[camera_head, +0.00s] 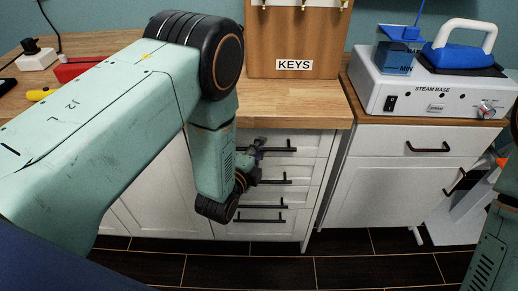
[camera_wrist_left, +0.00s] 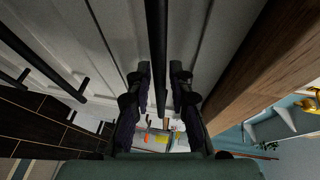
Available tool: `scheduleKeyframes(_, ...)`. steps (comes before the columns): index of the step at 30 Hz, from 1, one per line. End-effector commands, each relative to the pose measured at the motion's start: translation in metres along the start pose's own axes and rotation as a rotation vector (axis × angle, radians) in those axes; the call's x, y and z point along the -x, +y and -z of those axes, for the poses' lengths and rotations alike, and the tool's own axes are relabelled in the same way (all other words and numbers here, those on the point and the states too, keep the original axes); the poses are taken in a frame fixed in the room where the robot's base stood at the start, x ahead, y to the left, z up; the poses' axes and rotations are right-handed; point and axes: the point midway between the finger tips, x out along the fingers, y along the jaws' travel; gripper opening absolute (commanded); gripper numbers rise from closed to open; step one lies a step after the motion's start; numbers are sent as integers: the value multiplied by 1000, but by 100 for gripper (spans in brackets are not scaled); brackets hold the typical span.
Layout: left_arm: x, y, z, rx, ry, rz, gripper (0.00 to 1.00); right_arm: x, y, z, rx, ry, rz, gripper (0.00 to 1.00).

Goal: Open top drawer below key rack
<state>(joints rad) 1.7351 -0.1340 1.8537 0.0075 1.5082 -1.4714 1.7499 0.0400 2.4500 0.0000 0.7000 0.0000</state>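The key rack (camera_head: 293,45), a wooden board labelled KEYS, stands on the wooden counter. Below it is a white drawer stack; its top drawer (camera_head: 312,143) looks closed. The top drawer's black bar handle (camera_head: 280,149) also shows in the left wrist view (camera_wrist_left: 157,45). My left gripper (camera_head: 257,150) is at the left end of this handle. In the left wrist view its two fingers (camera_wrist_left: 160,75) are on either side of the bar, with a gap visible on both sides. My right gripper is out of view; only part of my right arm shows at the right edge.
Lower drawer handles (camera_head: 264,206) sit under the top one and show at left in the wrist view (camera_wrist_left: 52,65). The counter edge (camera_head: 290,119) overhangs just above. A steam base (camera_head: 435,85) stands on a separate cabinet at right. The dark tiled floor (camera_head: 345,265) in front is clear.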

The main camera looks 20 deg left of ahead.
Motion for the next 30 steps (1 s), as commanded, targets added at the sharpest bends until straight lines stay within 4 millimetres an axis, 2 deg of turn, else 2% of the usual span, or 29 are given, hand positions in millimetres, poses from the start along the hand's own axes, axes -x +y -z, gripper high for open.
scheduleKeyframes(4,0,0,0,0,-1,0,21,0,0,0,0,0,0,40)
scheduleKeyframes(12,0,0,0,0,-1,0,0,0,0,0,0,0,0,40)
scheduleKeyframes(30,0,0,1,0,4,0,0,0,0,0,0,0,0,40)
